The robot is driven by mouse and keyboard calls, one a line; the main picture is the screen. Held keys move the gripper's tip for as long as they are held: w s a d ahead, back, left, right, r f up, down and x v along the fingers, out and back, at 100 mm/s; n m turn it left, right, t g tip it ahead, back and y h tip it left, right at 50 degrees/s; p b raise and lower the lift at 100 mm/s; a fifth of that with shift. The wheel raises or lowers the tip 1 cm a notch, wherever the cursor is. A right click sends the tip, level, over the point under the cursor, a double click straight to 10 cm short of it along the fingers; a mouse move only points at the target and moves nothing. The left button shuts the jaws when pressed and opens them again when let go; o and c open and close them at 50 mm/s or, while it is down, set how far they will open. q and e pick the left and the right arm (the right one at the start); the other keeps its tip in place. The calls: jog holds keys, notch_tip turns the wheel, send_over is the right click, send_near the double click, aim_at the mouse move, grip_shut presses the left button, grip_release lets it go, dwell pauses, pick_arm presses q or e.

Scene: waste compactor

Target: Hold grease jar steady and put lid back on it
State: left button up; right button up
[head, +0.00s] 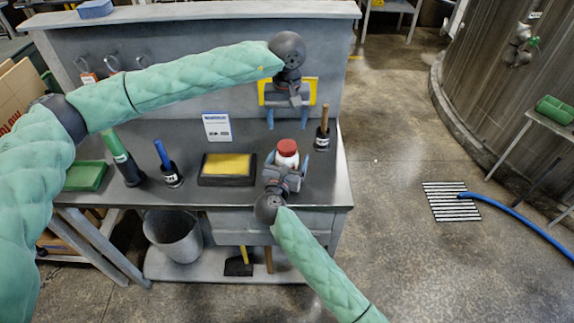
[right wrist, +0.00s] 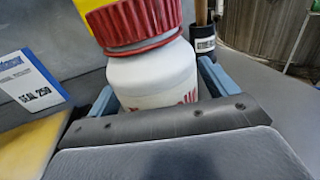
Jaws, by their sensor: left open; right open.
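The white grease jar (head: 289,160) stands upright on the grey bench near its right end. Its red ribbed lid (head: 287,147) sits on top of it. The jar (right wrist: 155,78) and lid (right wrist: 150,22) also show close up in the right wrist view, where the lid's top is cut off. I cannot tell whether the lid is tight. My right gripper (head: 286,161) is open, with its blue fingers on either side of the jar and some space beside it. My left gripper (head: 287,118) is open and empty, pointing down above and behind the jar.
A yellow sponge in a dark tray (head: 229,167), a blue-handled tool in a holder (head: 168,165) and a green tray (head: 87,176) stand to the left. A wooden-handled brush in a holder (head: 323,133) stands close right of the jar. A white sign (head: 217,127) stands behind.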

jog(key=c, duration=1.7)
pick_arm(q)
jog(key=shift+s+f, duration=0.1)
jog(key=shift+f, duration=0.05)
pick_arm(e)
grip_shut()
pick_arm(q)
jog(key=n, duration=0.6)
jog(key=shift+d, duration=0.1)
jog(key=n, duration=0.5)
jog(key=shift+n, duration=0.4)
jog(key=n, duration=0.5)
jog(key=shift+n, duration=0.3)
jog(key=n, duration=0.9)
jog(key=shift+n, duration=0.4)
jog(key=n, duration=0.4)
